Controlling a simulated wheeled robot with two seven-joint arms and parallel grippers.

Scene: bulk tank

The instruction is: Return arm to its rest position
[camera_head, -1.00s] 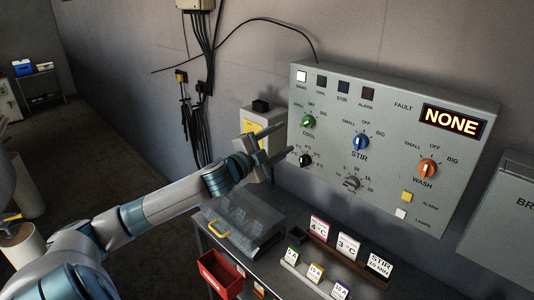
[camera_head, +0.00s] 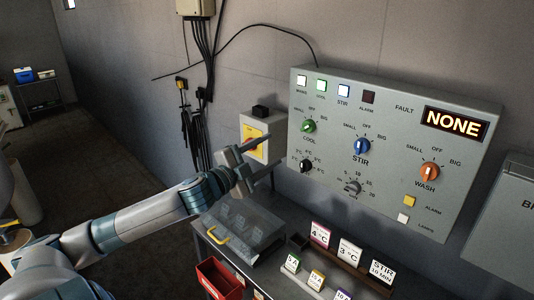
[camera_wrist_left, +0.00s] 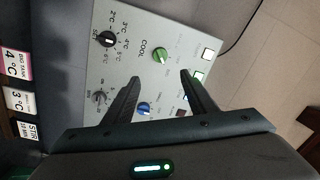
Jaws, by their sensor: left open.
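My left gripper (camera_head: 268,153) is open and empty, with its fingers pointing toward the wall left of the grey control panel (camera_head: 460,215). It appears apart from the panel and overlaps a box with a yellow plate (camera_head: 247,133) in the head view. The left wrist view shows the open fingers (camera_wrist_left: 161,76) with the panel (camera_wrist_left: 125,60) beyond and nothing between them. The panel has a green COOL knob (camera_head: 309,126), a blue STIR knob (camera_head: 362,146) and an orange WASH knob (camera_head: 430,171). Its display (camera_head: 453,122) reads NONE. My right gripper is not in view.
Cables (camera_head: 208,80) hang on the wall. Open floor (camera_head: 110,160) lies at the left.

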